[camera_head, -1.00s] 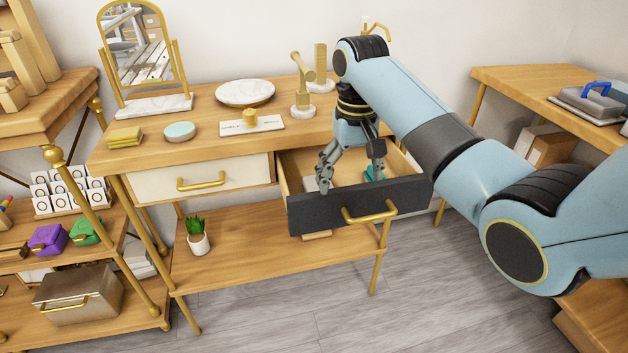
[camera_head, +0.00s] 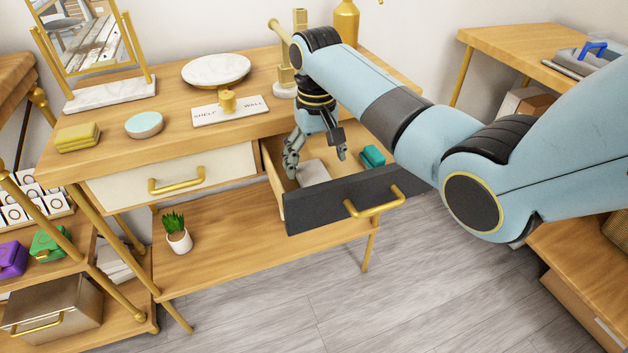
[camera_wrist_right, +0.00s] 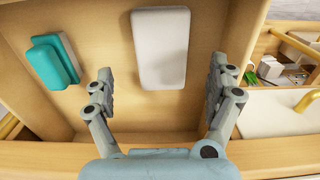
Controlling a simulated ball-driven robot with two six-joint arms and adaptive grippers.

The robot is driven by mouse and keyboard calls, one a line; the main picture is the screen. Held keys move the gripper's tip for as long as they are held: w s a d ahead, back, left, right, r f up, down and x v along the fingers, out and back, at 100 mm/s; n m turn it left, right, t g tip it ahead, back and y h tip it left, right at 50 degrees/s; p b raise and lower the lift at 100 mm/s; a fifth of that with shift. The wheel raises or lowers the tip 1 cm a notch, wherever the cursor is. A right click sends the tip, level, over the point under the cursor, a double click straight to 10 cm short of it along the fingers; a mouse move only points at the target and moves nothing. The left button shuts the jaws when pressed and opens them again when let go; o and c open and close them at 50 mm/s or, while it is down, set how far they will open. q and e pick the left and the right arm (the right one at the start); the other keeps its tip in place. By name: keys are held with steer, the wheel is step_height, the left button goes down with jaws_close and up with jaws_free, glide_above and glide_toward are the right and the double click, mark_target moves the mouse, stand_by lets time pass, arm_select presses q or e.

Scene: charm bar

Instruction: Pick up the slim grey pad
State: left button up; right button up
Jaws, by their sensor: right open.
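The slim grey pad (camera_head: 313,172) lies flat in the open drawer of the wooden table. It is a pale grey rounded block, and it shows whole in the right wrist view (camera_wrist_right: 160,48). My right gripper (camera_head: 317,164) reaches down into the drawer with its fingers spread. In the right wrist view its fingertips (camera_wrist_right: 162,74) stand to the left and right of the near end of the pad, with gaps on both sides and nothing held. My left gripper is not in view.
A teal item (camera_head: 372,157) lies in the drawer right of the pad. The dark drawer front (camera_head: 330,204) with a gold handle and the drawer walls enclose the space. On the tabletop are a white round stand (camera_head: 215,70), a sign plate (camera_head: 235,112) and gold stands (camera_head: 298,50).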

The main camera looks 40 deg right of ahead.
mark_target(314, 175)
step_height(314, 175, down, 4)
steer(key=shift+w+a+f+b, duration=0.1)
steer(key=shift+w+b, duration=0.05)
steer(key=shift+b, duration=0.35)
steer(key=shift+f, duration=0.2)
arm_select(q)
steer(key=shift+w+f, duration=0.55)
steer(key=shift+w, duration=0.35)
arm_select(e)
steer(key=shift+c, duration=0.4)
steer(key=c, duration=0.5)
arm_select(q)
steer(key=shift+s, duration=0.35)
arm_select(e)
steer(key=c, duration=0.7)
